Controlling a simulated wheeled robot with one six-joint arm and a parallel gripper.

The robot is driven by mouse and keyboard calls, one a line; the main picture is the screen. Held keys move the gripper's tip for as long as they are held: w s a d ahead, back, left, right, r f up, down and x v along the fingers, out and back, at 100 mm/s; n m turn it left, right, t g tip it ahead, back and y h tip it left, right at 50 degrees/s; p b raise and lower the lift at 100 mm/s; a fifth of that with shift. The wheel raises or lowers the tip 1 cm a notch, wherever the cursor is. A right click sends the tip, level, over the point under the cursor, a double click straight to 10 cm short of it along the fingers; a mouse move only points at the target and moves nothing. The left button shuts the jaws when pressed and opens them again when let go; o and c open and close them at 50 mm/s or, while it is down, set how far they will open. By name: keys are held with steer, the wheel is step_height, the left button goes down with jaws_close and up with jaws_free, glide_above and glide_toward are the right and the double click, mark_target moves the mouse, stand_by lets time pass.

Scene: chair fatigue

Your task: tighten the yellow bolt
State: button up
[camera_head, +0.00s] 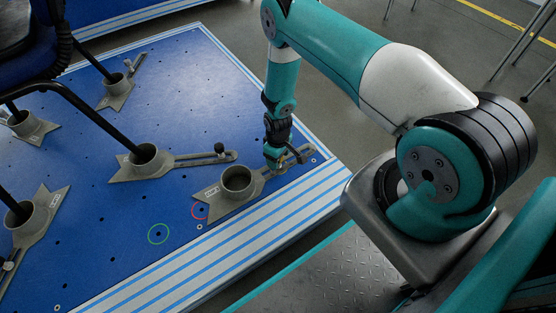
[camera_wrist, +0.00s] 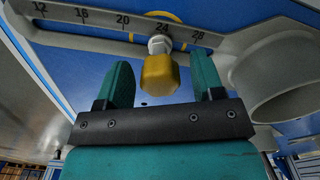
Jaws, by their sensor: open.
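The yellow bolt (camera_wrist: 160,73) shows in the wrist view, with a pale metal shank against a grey slotted bar marked 12 to 28. It is near the 24 mark. My gripper (camera_wrist: 163,64) is open, with one teal finger to the left of the bolt and one to the right. Gaps show on both sides, so the fingers appear apart from it. In the head view my gripper (camera_head: 273,155) is low over the slotted arm of the nearest grey clamp (camera_head: 215,195). The bolt cannot be made out there, with my gripper in front.
The clamp's round cup (camera_head: 237,180) is empty and also shows at the right of the wrist view (camera_wrist: 280,80). Other clamps (camera_head: 145,160) hold chair legs on the blue platform (camera_head: 185,75).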

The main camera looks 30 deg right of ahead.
steer(key=n, duration=0.4)
steer(key=c, duration=0.9)
steer(key=m, duration=0.3)
steer(key=shift+m, duration=0.3)
steer(key=m, duration=0.4)
steer(key=shift+p, duration=0.3)
steer(key=o, duration=0.9)
